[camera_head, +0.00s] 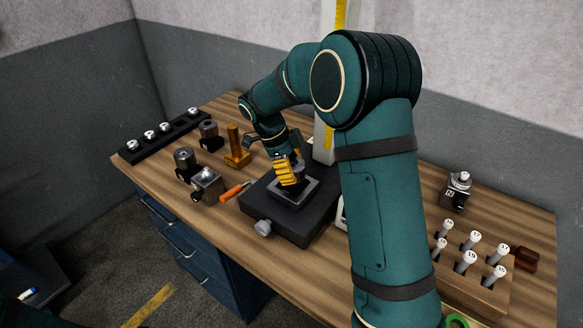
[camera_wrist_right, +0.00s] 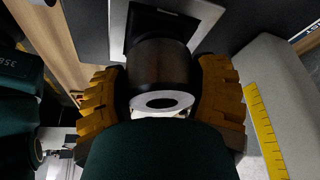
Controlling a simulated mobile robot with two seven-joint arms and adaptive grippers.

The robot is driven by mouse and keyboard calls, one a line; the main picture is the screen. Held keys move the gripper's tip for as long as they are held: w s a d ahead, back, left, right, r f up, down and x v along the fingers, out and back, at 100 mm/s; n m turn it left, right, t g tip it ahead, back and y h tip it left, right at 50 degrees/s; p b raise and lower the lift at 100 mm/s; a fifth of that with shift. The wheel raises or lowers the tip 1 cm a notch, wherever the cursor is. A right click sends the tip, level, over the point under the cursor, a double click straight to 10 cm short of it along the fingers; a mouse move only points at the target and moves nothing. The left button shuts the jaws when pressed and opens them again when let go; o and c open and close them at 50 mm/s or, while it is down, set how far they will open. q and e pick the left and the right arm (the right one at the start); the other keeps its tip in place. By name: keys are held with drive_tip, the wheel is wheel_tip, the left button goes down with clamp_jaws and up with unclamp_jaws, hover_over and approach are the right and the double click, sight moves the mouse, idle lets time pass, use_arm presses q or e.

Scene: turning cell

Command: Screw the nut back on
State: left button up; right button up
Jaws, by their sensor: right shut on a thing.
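My right gripper (camera_head: 289,172) has yellow ribbed fingers and points down over a dark square fixture on the bench. In the right wrist view, its fingers (camera_wrist_right: 160,100) lie on both sides of a dark round piece with a pale ring-shaped end and a hole (camera_wrist_right: 148,62), and are shut on it. I take this piece to be the nut; its thread is hidden. The fixture's black base (camera_head: 284,222) shows in the head view. My left gripper is not in view.
A screwdriver with an orange handle (camera_head: 232,192) lies left of the fixture. A brass post (camera_head: 235,145) and dark tool blocks (camera_head: 206,183) stand further left. A rack of numbered pegs (camera_head: 470,285) is at right. A tall scale column (camera_head: 325,140) stands close behind the gripper.

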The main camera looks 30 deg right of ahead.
drive_tip(key=m+g+y+p, duration=0.1)
drive_tip(key=m, duration=0.3)
drive_tip(key=shift+s+r, duration=0.1)
drive_tip(key=shift+m+g+y+p, duration=0.3)
drive_tip(key=shift+m+y+p, duration=0.25)
drive_tip(key=shift+m, duration=0.75)
drive_tip(key=shift+f, duration=0.2)
drive_tip(key=shift+s+m+y+p, duration=0.1)
drive_tip(key=shift+m+y+p, duration=0.15)
drive_tip(key=shift+m+p, duration=0.15)
drive_tip(key=m+y+p, duration=0.1)
drive_tip(key=m+p, duration=0.3)
drive_tip(key=m+y+p, duration=0.2)
drive_tip(key=m+p, duration=0.1)
drive_tip(key=p, duration=0.1)
drive_tip(key=shift+a+r+m, duration=0.1)
drive_tip(key=shift+r+m, duration=0.05)
drive_tip(key=shift+m, duration=0.25)
drive_tip(key=shift+m+p, duration=0.3)
drive_tip(key=shift+p, duration=0.3)
drive_tip(key=shift+f, duration=0.2)
